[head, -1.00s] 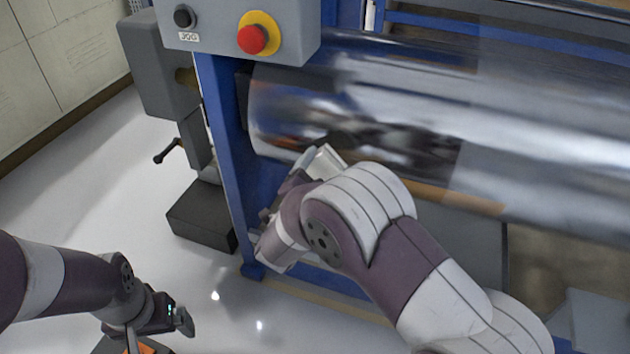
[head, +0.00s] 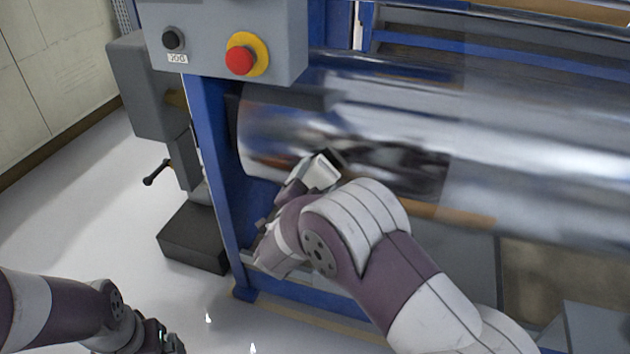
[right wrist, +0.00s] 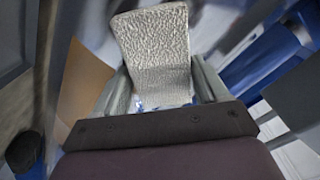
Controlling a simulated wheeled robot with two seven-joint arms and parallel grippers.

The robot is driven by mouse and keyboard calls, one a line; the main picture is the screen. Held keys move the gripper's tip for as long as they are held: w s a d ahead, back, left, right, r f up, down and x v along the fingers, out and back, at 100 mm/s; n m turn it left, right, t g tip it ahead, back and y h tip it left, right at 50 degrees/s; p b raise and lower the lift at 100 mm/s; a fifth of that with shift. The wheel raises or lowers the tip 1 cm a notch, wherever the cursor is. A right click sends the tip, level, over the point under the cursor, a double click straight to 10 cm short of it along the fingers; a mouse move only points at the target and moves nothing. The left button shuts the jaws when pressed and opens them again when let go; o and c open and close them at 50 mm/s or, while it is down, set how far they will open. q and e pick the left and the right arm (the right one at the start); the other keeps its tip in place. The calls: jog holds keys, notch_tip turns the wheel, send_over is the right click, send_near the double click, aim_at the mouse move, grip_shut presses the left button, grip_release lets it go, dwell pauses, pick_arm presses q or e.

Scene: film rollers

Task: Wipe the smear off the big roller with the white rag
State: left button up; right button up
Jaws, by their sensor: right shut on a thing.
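The big roller (head: 540,175) is a shiny metal cylinder across the right half of the head view. Its surface is blurred with dark reflections, and I cannot pick out a smear. My right gripper (head: 312,176) is at the lower front of the roller, near its left end. It is shut on the white rag (right wrist: 155,50), a textured pale cloth standing up between the fingers in the right wrist view. I cannot tell whether the rag touches the roller. My left gripper (head: 160,346) is low at the bottom edge, cut off, away from the machine.
A grey control box (head: 205,50) with a red button (head: 239,61) hangs above the roller's left end. A blue frame post (head: 212,170) stands below it. A dark block (head: 193,238) and a crank handle (head: 157,173) are left of the post. The floor at left is clear.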

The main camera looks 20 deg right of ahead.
jog(key=shift+x, duration=1.05)
